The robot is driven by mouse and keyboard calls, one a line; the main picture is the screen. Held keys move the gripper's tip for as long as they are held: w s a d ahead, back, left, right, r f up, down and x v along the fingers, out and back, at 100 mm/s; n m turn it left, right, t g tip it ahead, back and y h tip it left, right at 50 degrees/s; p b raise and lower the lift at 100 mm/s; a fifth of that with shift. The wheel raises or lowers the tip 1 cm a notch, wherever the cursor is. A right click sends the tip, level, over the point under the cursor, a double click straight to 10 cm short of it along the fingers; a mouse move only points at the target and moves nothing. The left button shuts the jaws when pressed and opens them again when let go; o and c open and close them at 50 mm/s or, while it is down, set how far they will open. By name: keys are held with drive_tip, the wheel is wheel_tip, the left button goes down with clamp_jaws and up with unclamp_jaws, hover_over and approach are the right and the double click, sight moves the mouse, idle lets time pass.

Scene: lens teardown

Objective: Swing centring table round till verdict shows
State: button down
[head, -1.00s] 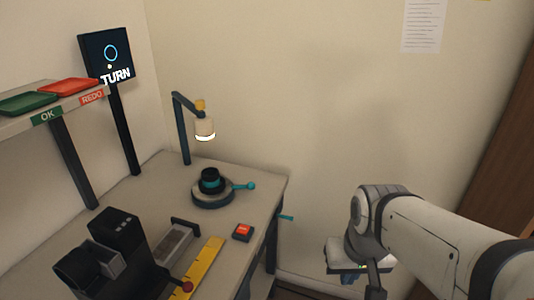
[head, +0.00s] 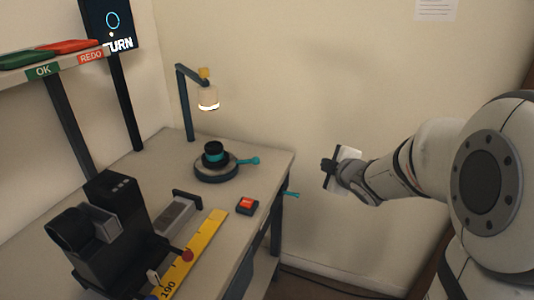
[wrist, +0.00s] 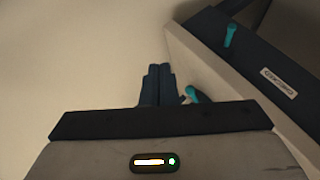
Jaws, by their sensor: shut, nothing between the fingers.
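The centring table (head: 217,173) is a round dark base near the bench's far right corner. A black lens part with a teal band (head: 214,154) stands on it. Its teal handle (head: 249,161) points right, towards the bench edge. The screen (head: 108,24) on a post shows a ring, a small dot and the word TURN. My gripper (head: 328,170) is off the bench, to the right of the table and apart from it. In the wrist view my gripper's fingers (wrist: 158,84) are together with nothing between them.
A lamp (head: 208,97) hangs over the table. A red button (head: 246,205), a yellow ruler (head: 195,250) and a black device (head: 120,215) are on the bench. Green and red trays (head: 68,46) sit on the shelf. A teal peg (head: 291,194) sticks out from the bench side.

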drive_tip(key=w+a+f+n+y+b, duration=0.1)
drive_tip(key=a+f+n+y, duration=0.2)
drive_tip(key=a+n+y, duration=0.25)
drive_tip(key=n+g+y+b, duration=0.3)
drive_tip(key=n+g+y, duration=0.1)
drive_tip(key=n+y, duration=0.15)
approach(248, 162)
drive_tip(key=s+a, duration=0.2)
drive_tip(key=a, duration=0.1)
drive_tip(key=shift+a+r+h, duration=0.15)
drive_tip(key=shift+h, duration=0.25)
drive_tip(key=w, duration=0.2)
drive_tip(key=shift+w+f+t, duration=0.3)
drive_tip(key=shift+w+a, duration=0.15)
drive_tip(key=shift+w, duration=0.45)
drive_tip(key=shift+a, duration=0.1)
